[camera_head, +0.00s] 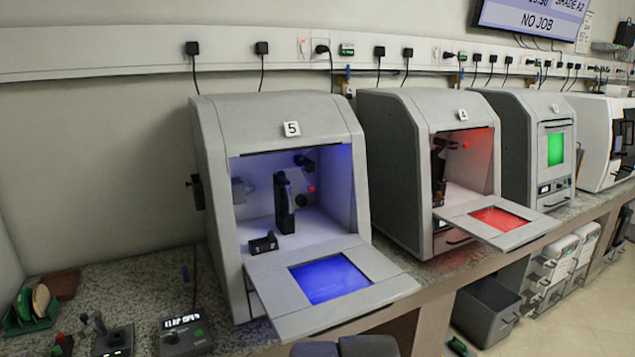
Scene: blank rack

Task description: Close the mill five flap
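Mill five (280,112) is the nearest grey machine, with a "5" label on its top front edge. Its flap (388,288) is open, folded down and sticking out over the bench's front edge. The flap has a grey frame around a blue-lit window. The chamber behind it is lit blue and shows a dark upright holder and a small dark block on the floor near the opening.
Mill four (400,120) stands just right, its red-windowed flap (535,229) also down. A third mill (515,115) with a green window is shut. A small display box (172,346) left of mill five reads "FLAP OPEN". A grey bin (487,310) stands below the bench.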

